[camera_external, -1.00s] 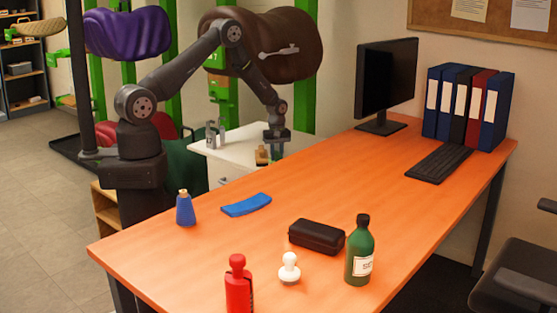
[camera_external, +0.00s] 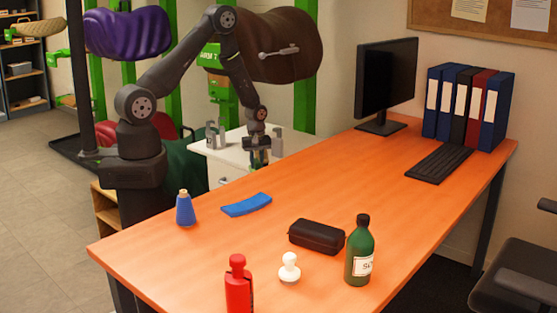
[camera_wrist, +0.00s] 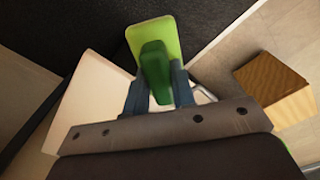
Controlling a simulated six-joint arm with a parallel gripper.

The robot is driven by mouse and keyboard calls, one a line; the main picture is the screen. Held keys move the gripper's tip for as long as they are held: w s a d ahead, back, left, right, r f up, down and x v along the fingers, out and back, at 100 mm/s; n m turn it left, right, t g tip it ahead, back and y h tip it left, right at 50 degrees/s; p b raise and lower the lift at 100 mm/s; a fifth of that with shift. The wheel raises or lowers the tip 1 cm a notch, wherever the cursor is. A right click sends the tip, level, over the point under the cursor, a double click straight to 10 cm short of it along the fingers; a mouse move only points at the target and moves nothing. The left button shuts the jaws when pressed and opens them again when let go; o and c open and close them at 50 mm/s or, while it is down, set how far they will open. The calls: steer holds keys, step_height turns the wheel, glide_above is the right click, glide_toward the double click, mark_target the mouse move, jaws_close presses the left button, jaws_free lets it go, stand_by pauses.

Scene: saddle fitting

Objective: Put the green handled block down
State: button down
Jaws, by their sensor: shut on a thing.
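The green handled block (camera_wrist: 168,32) has a light green flat base and a dark green handle. In the wrist view my gripper (camera_wrist: 160,90) is shut on the handle, with one finger on each side. In the external view my gripper (camera_external: 259,147) points down at the white cabinet top (camera_external: 226,153) behind the desk. The block (camera_external: 258,161) shows there only as a small dark green patch under the fingers. I cannot tell whether its base touches the cabinet top.
Grey metal clamp-like pieces (camera_external: 216,133) stand on the cabinet at the left, and another (camera_external: 277,140) is right of my gripper. The orange desk (camera_external: 330,180) lies in front.

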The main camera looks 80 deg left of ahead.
step_height(320, 180, up, 28)
steer(key=w+d+m, duration=0.2)
steer(key=w+d, duration=0.2)
steer(key=d, duration=0.5)
steer(key=w+d+m, duration=0.3)
steer(key=w+d, duration=0.1)
steer(key=d, duration=0.5)
steer(key=s+d+m, duration=0.1)
steer(key=d+m, duration=0.4)
steer(key=d, duration=1.9)
steer(key=s+d+m, duration=0.3)
steer(key=s+d, duration=0.4)
steer(key=d, duration=0.4)
steer(key=s+d+m, duration=0.3)
steer(key=s+d, duration=0.4)
steer(key=d, duration=0.4)
steer(key=s+d+m, duration=0.2)
steer(key=s+d, duration=0.3)
steer(key=s, duration=0.3)
steer(key=s+d+m, duration=0.2)
steer(key=s+d, duration=0.4)
steer(key=s, duration=0.3)
steer(key=w+f, duration=0.8)
steer(key=w+a+f, duration=0.1)
steer(key=w+f, duration=0.3)
steer(key=shift+w+a+f, duration=0.1)
steer(key=shift+w+f, duration=0.1)
steer(key=shift+f, duration=2.1)
